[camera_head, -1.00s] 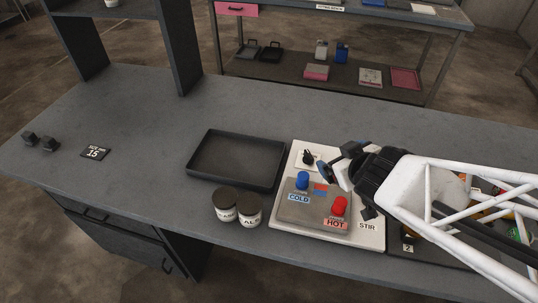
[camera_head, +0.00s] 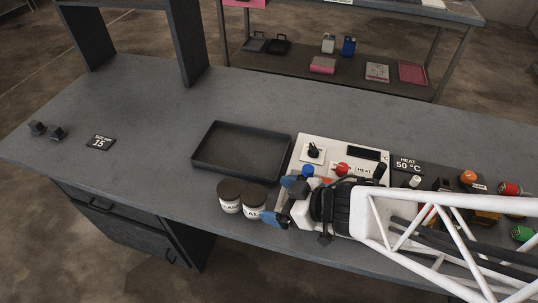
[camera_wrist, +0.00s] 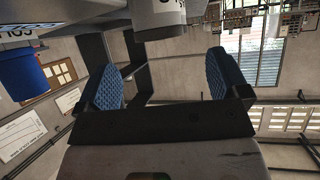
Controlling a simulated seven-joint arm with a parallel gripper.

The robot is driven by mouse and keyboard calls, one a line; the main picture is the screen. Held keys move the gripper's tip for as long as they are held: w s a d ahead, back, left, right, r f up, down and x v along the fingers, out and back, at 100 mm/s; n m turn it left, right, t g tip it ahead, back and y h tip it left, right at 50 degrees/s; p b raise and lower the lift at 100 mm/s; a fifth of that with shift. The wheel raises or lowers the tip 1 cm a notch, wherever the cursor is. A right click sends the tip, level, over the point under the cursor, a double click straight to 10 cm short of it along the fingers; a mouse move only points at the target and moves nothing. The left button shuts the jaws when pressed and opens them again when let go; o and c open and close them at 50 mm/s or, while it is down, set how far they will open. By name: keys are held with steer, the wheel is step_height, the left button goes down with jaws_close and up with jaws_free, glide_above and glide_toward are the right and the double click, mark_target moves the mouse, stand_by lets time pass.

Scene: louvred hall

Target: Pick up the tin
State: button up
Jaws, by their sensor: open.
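Two pale tins with dark lids stand side by side on the grey bench: a left tin (camera_head: 230,197) and a right tin (camera_head: 254,201), their label text only partly legible. My gripper (camera_head: 281,201) is open and empty, its blue-padded fingers just right of the right tin and pointing towards it. In the wrist view the open fingers (camera_wrist: 162,76) frame a gap, with a pale labelled tin (camera_wrist: 160,17) beyond it at the top edge, mostly cut off. I cannot tell whether the fingertips touch the tin.
A black empty tray (camera_head: 210,165) lies behind the tins. Coloured small items crowd the right. The bench's left is mostly clear.

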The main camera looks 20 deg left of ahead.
mark_target(255, 195)
steer(key=shift+a, duration=0.1)
steer(key=shift+x, duration=1.2)
steer(key=shift+a, duration=0.1)
steer(key=shift+x, duration=2.5)
steer(key=shift+w, duration=0.1)
steer(key=shift+c, duration=0.2)
steer(key=c, duration=1)
steer(key=shift+r, duration=0.15)
steer(key=shift+c, duration=0.2)
steer(key=shift+s+d+r, duration=0.45)
steer(key=shift+d+r, duration=0.05)
steer(key=shift+r, duration=0.1)
steer(key=s+d+r, duration=0.4)
steer(key=s+d, duration=0.1)
steer(key=shift+s+d, duration=0.4)
